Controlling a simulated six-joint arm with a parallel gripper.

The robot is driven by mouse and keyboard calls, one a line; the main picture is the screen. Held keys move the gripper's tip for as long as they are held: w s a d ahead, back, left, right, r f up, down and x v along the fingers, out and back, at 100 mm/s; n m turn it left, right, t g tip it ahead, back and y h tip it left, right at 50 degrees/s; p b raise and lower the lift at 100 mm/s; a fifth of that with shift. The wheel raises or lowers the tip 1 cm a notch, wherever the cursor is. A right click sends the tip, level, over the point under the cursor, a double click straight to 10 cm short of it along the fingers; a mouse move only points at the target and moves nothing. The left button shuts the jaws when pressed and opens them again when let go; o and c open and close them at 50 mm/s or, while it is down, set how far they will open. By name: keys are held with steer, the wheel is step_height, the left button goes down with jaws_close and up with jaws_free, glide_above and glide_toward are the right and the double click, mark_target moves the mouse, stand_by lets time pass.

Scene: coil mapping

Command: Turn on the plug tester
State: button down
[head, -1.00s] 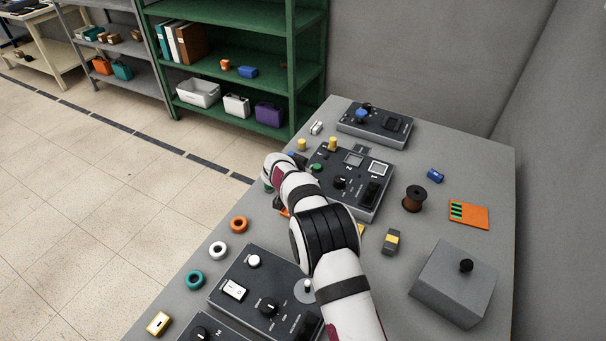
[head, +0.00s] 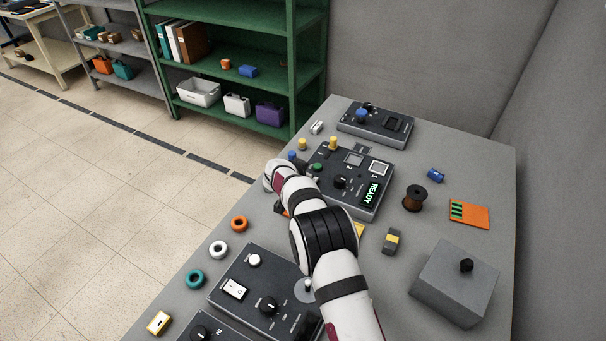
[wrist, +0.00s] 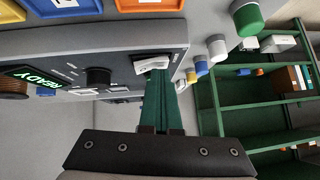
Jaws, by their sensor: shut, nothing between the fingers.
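The plug tester (head: 375,208) is a dark box in the middle of the table, with a lit green display reading READY (head: 373,194). The display also shows in the wrist view (wrist: 38,84). A black knob (wrist: 98,76) and a white rocker switch (wrist: 152,62) sit on its panel. My gripper (wrist: 158,76) is shut and empty, with its dark green fingertips at or very near the rocker switch; contact cannot be told. In the head view my arm hides the gripper and the switch.
Blue, green and yellow posts (wrist: 201,67) stand along the tester's edge. Another dark device (head: 375,122) is behind it, and one (head: 265,290) is in front. A spool (head: 414,198), an orange board (head: 469,213) and a grey box (head: 453,283) are on the right.

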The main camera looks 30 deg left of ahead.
steer(key=shift+d+r, duration=0.15)
steer(key=shift+d, duration=0.35)
steer(key=shift+r, duration=0.1)
steer(key=shift+a+r, duration=0.1)
steer(key=shift+r, duration=0.25)
steer(key=r, duration=0.3)
steer(key=shift+a+r, duration=0.3)
steer(key=a+v, duration=0.2)
steer(key=v, duration=0.7)
steer(key=shift+s, duration=0.4)
steer(key=shift+r, duration=0.1)
